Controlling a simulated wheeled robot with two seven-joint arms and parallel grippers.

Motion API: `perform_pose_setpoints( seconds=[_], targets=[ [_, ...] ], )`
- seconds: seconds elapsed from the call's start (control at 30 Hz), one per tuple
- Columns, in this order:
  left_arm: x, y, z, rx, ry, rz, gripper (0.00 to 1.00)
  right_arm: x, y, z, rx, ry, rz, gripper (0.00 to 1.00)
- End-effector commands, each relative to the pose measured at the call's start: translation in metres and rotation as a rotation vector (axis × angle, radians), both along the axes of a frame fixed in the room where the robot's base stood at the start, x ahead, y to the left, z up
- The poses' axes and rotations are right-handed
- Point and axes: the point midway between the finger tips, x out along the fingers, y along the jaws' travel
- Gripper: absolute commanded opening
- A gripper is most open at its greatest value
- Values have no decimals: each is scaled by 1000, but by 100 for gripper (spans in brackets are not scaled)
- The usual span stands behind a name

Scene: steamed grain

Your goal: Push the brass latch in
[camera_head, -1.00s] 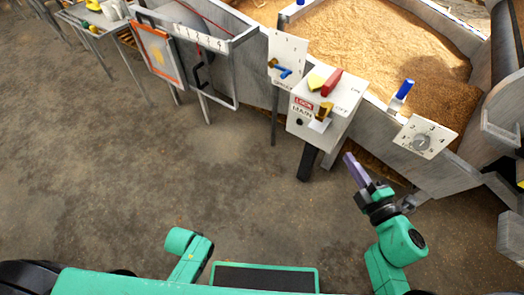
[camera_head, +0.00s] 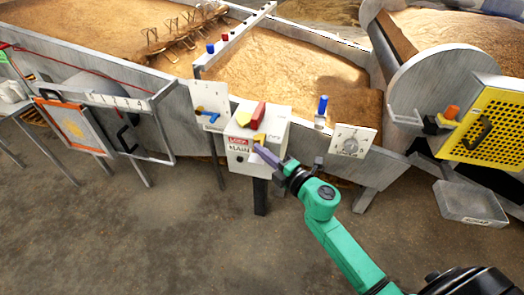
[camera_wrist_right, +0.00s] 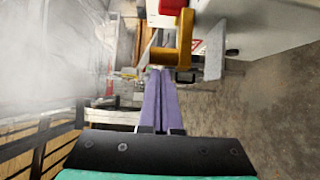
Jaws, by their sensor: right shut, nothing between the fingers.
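The brass latch (camera_head: 259,138) is on the front of the white box marked LOCK and MAIN (camera_head: 240,155), below a red handle (camera_head: 258,113) and a yellow pointer (camera_head: 243,118). My right gripper (camera_head: 262,152) is shut and empty, with its purple fingers reaching up to the latch from the lower right. In the right wrist view the brass latch (camera_wrist_right: 184,45) is just beyond and slightly right of the shut fingertips (camera_wrist_right: 160,72). I cannot tell whether they touch. My left gripper is not in view.
A panel with a blue lever (camera_head: 211,113) stands left of the box. A dial plate (camera_head: 350,144) and a blue-topped switch (camera_head: 321,110) are to its right. Grain-filled troughs (camera_head: 290,80) lie behind. The floor in front (camera_head: 180,230) is clear.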

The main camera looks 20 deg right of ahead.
Motion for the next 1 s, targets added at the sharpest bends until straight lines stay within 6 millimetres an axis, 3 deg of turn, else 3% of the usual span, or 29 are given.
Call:
perform_pose_setpoints(
  seconds=[0.37,0.57,0.73,1.0],
  targets=[
    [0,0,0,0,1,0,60,4,-2,-1,1,1,0,0],
    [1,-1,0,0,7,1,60,34,-21,-1,-2,-2,-1,0],
    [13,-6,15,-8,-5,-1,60,64,-40,-2,-1,-2,-2,0],
    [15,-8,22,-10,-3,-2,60,73,-48,1,1,-1,-7,0]
  ],
)
